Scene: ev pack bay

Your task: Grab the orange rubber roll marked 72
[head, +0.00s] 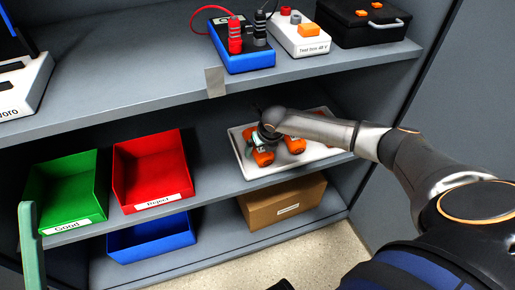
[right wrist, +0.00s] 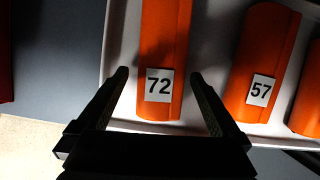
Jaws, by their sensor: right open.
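The orange rubber roll marked 72 (right wrist: 163,50) lies on a white tray, with its label facing my right wrist camera. My right gripper (right wrist: 162,85) is open, and its two dark fingers are on either side of the roll's labelled end in that view. I cannot tell how far above the roll the fingers are. In the head view the right gripper (head: 268,131) is over the tray (head: 318,155) on the middle shelf and hides part of the rolls there. My left gripper is not clearly seen.
A roll marked 57 (right wrist: 262,60) lies to the right of 72, with another orange roll (right wrist: 308,95) beyond it. A red bin (head: 152,170) and a green bin (head: 66,190) stand left of the tray. The upper shelf (head: 150,92) overhangs behind the arm. A cardboard box (head: 280,205) sits below.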

